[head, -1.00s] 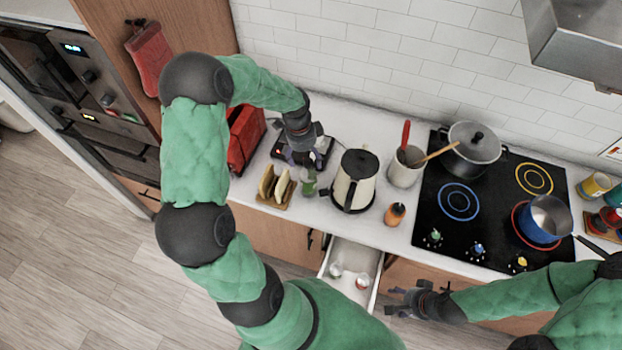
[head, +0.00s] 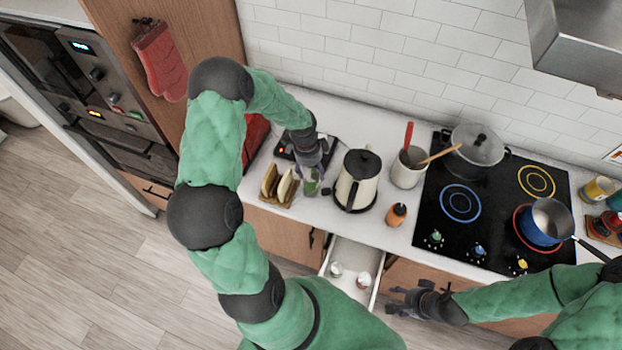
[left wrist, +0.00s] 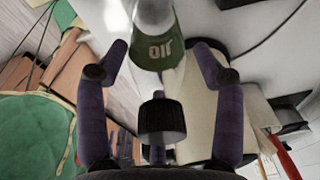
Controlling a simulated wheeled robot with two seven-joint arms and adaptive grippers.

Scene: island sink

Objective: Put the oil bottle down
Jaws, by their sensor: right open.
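The oil bottle (head: 312,186) is green and stands or hangs low at the counter, between the toast rack and the kettle. My left gripper (head: 312,174) is at the bottle from above. My right gripper (head: 403,302) is open and empty in front of the counter, beside the drawer.
A toast rack (head: 278,187) is close left of the bottle, a cream kettle (head: 357,181) close right. An orange-brown bottle (head: 396,214) stands near the counter edge. An open drawer (head: 352,268) juts out below. The cooktop (head: 470,225) carries pots.

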